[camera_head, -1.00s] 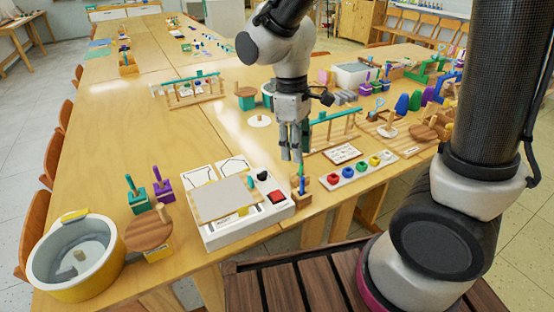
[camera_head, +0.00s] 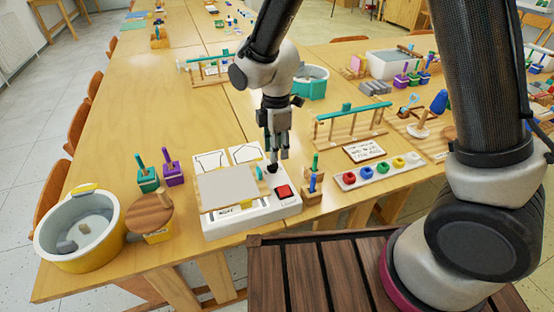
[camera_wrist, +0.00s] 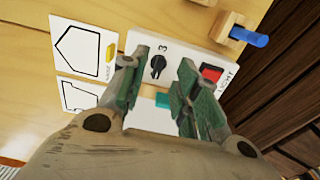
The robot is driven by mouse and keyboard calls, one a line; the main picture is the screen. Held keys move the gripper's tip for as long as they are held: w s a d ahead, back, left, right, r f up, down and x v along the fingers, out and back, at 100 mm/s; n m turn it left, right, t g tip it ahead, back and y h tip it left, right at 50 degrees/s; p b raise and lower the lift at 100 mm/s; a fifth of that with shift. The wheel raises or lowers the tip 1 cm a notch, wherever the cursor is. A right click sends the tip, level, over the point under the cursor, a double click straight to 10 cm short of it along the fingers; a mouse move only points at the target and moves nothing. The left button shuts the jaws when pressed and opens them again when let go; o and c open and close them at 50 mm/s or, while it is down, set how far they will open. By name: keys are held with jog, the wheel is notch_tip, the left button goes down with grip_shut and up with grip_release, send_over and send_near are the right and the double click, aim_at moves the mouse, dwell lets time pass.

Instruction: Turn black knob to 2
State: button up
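The black knob (camera_head: 273,167) sits on the white control box (camera_head: 250,217), just below my fingertips. In the wrist view the knob (camera_wrist: 158,66) shows between the two fingers, with a printed "3" beside it. A "2" cannot be made out. My gripper (camera_head: 277,156) points down over the box; in the wrist view its green-grey fingers (camera_wrist: 160,70) stand apart with nothing held. Whether they touch the knob or hover above it is not clear. A red button (camera_head: 283,191) is right of the knob, and a teal piece (camera_head: 259,172) is left of it.
A wooden block with a blue and green peg (camera_head: 313,185) stands close to the box's right. A tray of coloured knobs (camera_head: 378,172) lies farther right. Green and purple handled blocks, a round wooden piece and a yellow-white tub (camera_head: 80,262) stand left.

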aim_at(276, 163)
jog(key=shift+f, duration=2.4)
grip_shut()
